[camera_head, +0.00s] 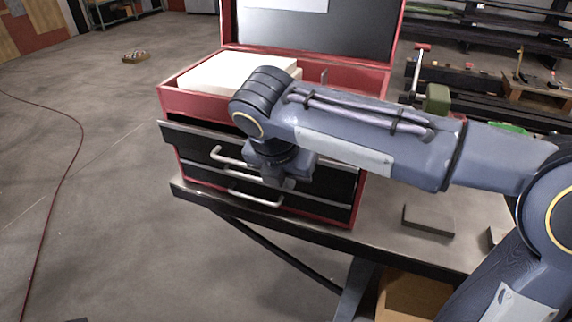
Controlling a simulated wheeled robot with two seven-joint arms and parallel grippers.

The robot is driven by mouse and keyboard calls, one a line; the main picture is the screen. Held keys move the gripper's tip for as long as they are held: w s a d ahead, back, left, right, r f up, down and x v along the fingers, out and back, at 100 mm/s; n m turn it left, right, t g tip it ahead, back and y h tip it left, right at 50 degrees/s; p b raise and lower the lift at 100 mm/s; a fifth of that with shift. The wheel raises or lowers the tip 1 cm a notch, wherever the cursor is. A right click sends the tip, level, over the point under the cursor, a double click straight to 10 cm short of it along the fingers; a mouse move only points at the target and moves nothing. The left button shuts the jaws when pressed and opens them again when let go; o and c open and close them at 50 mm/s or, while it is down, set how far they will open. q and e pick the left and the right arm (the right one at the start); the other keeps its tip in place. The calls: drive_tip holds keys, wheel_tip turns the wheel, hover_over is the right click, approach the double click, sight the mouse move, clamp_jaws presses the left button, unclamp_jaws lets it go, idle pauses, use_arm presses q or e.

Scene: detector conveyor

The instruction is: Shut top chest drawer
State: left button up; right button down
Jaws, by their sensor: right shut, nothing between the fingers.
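A red tool chest (353,77) with its lid raised stands on a workbench. Its top drawer has a black front (187,137) and a pale bar handle (222,157). That front juts out past the chest body at the left, so the drawer looks partly open. The lower drawers, one with a handle (255,199), look flush. My right gripper (283,181) is shut and empty in front of the drawer fronts, just right of the top handle. My right arm covers the right part of the top drawer. Whether the gripper touches it I cannot tell. My left gripper is out of view.
The workbench top (385,222) runs to the right of the chest, with a dark flat block (429,219) on it. A white block (222,72) lies in the open top of the chest. The floor at left is mostly free, with a red cable (72,150).

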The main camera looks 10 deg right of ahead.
drive_tip(key=shift+w+d+f+p, duration=0.15)
drive_tip(key=shift+w+d+f, duration=0.25)
drive_tip(key=shift+w, duration=0.25)
drive_tip(key=shift+w+d+f+p, duration=0.15)
drive_tip(key=shift+w+d+f, duration=0.15)
drive_tip(key=shift+w+d, duration=0.25)
drive_tip(key=shift+w+d+f+p, duration=0.15)
drive_tip(key=shift+w+d+f, duration=0.2)
drive_tip(key=shift+w, duration=0.4)
drive_tip(key=w+p, duration=0.1)
drive_tip(key=w+d+p, duration=0.2)
drive_tip(key=shift+w+d+r, duration=0.2)
drive_tip(key=shift+w+d, duration=0.05)
drive_tip(key=shift+w, duration=0.1)
drive_tip(key=shift+f, duration=0.1)
